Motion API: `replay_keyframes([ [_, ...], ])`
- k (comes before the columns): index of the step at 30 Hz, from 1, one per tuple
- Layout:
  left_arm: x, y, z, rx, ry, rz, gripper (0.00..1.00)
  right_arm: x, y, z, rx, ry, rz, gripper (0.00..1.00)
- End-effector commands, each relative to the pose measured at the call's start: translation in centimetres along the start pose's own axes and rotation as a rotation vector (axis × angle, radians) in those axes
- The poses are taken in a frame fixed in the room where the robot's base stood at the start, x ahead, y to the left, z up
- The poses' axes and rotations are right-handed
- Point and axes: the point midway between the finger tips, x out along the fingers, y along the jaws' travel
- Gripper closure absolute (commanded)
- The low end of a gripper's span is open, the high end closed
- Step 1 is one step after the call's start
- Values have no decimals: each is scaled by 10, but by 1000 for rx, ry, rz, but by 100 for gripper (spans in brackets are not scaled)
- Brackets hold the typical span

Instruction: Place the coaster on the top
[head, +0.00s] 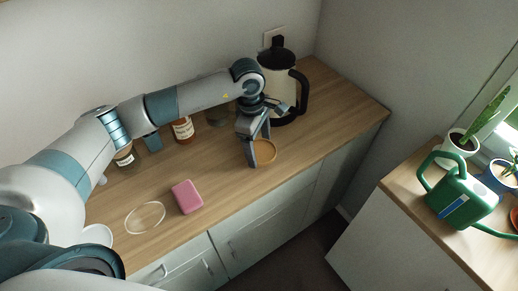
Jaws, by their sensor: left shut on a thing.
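The coaster (266,151) is a round, wood-brown disc with a thin rim near the front edge of the wooden counter top (325,123). My left gripper (254,162) reaches down from above, left of the coaster's middle, and is shut on the coaster's edge. The finger hides the coaster's left part. I cannot tell whether the coaster touches the counter or is held just above it. My right gripper is not in view.
A black-and-cream kettle (274,82) stands behind the gripper. Jars, one amber (183,130), line the back. A pink block (187,197) and a clear round dish (145,218) lie left. A green watering can (463,196) stands on a separate right cabinet. Counter right of the coaster is clear.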

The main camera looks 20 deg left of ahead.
Motion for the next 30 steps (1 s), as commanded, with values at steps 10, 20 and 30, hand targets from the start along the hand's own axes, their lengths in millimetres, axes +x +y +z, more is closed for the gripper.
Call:
replay_keyframes([
  [10,26,0,-3,0,0,0,46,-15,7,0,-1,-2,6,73],
  [20,30,0,-3,0,0,0,46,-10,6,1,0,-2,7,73],
  [30,28,0,-3,0,0,0,6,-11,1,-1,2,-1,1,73],
])
